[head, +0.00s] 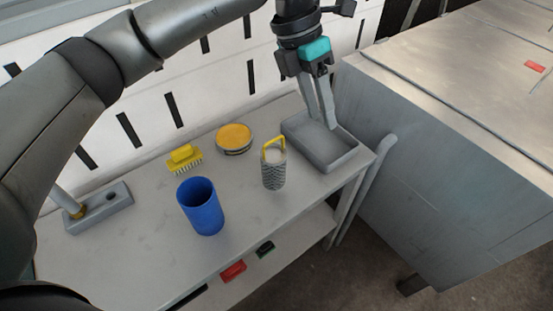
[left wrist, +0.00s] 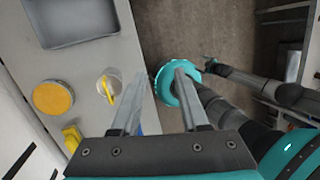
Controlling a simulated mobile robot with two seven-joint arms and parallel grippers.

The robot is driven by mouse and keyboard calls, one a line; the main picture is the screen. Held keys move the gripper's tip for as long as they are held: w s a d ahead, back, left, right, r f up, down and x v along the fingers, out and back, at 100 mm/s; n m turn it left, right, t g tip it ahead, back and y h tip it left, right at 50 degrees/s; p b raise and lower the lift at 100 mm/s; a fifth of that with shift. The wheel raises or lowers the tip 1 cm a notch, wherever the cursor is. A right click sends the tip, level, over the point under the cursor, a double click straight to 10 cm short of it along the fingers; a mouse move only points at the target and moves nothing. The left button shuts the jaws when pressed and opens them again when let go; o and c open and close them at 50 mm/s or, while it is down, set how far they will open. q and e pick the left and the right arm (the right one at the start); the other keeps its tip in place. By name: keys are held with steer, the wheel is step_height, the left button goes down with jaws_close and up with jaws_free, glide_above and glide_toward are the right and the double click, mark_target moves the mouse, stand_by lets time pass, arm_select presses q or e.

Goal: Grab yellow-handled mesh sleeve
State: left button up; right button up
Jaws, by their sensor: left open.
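The mesh sleeve (head: 273,177) is a grey textured cylinder with a yellow loop handle (head: 274,143), standing upright on the grey bench top. In the left wrist view its yellow handle (left wrist: 109,91) shows left of the fingers. My left gripper (head: 329,126) is open and empty, fingers pointing down over the grey tray, to the right of the sleeve and apart from it. Its two fingers also show in the left wrist view (left wrist: 162,74). In that view, part of my other arm shows at the right; its gripper's jaws are too small to read.
A grey tray (head: 345,161) is right of the sleeve. A blue cup (head: 201,208), a yellow brush (head: 184,157) and a round tin with a yellow top (head: 234,137) stand left of it. A grey block with holes (head: 98,209) is far left. A metal cabinet (head: 440,140) stands at right.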

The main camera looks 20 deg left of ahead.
arm_select(q)
steer(key=w+a+r+n+y, duration=0.1)
steer(key=w+a+r+y, duration=0.2)
steer(key=a, duration=0.5)
steer(key=y+b, duration=0.1)
steer(key=b, duration=0.1)
glide_above(273, 140)
steer(key=shift+t, duration=0.4)
steer(key=f, duration=0.6)
steer(key=w+f, duration=0.1)
steer(key=f, duration=0.3)
steer(key=shift+d, duration=0.1)
steer(key=shift+f, duration=0.45)
steer(key=f, duration=0.5)
steer(key=shift+s+b, duration=0.35)
steer(key=shift+s, duration=0.05)
arm_select(e)
steer(key=w+d+f, duration=0.2)
steer(key=w, duration=0.1)
steer(key=shift+w+d+f, duration=0.1)
steer(key=shift+w+f, duration=0.05)
steer(key=shift+f, duration=0.1)
arm_select(q)
steer(key=shift+c, duration=0.2)
jaws_close()
steer(key=shift+r, duration=0.1)
